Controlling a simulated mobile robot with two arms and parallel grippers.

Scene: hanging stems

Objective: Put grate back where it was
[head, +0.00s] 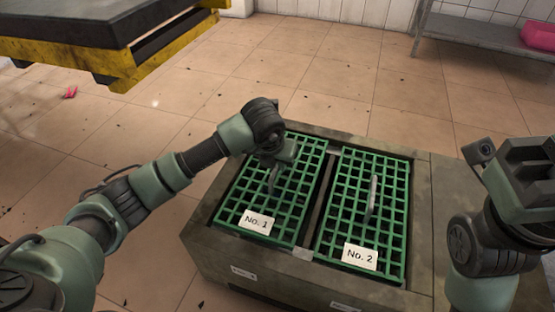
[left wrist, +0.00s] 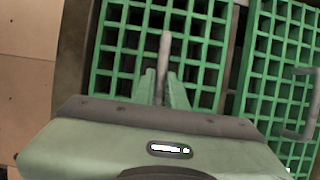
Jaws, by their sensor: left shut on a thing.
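The green grate No. 1 (head: 264,205), with a white label (head: 256,222), lies in the left opening of the grey box (head: 215,240). It looks level, but I cannot tell whether it is fully seated. My left gripper (head: 273,177) is over its middle, shut on its upright grey handle; the handle (left wrist: 165,55) also shows between the fingers in the left wrist view. The green grate No. 2 (head: 340,220) lies in the right opening, its handle (head: 372,195) free. My right gripper (head: 530,180) is at the right edge, away from both grates; its jaw opening is unclear.
A grey divider (head: 303,254) runs between the two openings. A black and yellow platform (head: 130,55) stands at the upper left. A metal shelf (head: 470,32) with a pink basin (head: 538,37) is at the back right. Tiled floor (head: 340,75) behind the box is open.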

